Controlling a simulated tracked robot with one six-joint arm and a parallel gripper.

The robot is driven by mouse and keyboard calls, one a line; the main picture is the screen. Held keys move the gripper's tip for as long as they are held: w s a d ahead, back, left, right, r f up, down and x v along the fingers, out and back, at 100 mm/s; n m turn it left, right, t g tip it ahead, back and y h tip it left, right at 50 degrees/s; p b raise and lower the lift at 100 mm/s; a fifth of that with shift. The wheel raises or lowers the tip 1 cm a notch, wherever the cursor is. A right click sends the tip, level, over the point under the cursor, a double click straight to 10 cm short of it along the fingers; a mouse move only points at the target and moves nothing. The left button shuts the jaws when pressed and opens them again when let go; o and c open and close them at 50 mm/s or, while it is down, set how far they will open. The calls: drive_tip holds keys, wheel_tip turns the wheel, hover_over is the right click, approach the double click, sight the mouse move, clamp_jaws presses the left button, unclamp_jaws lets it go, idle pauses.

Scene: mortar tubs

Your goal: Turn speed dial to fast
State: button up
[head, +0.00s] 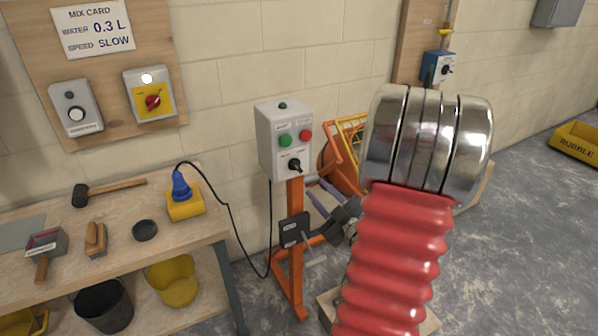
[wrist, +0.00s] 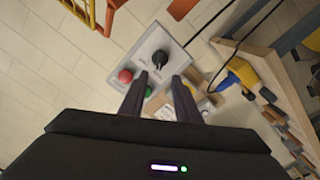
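A grey control box (head: 283,140) stands on an orange post. Its face has a green button (head: 285,140), a red button (head: 305,135) and a black dial (head: 295,165) below them. The dial's labels are too small to read. In the wrist view the dial (wrist: 160,58) lies just beyond my fingertips, with the red button (wrist: 126,76) to its lower left. My gripper (wrist: 160,78) is open and empty, its two fingers apart. In the head view my gripper (head: 315,189) is to the lower right of the box, partly behind my arm.
A mix card (head: 93,29) reads water 0.3 L, speed SLOW. A yellow switch box (head: 152,95) with a red knob hangs on the board. A workbench (head: 110,240) with tools is left. A blue switch box (head: 438,68) is at back right. A black cable (head: 230,225) hangs beside the post.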

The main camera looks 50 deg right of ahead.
sight(298, 169)
drive_tip(key=x, duration=1.1)
drive_tip(key=shift+w+f, duration=0.1)
drive_tip(key=shift+w, duration=0.25)
clamp_jaws()
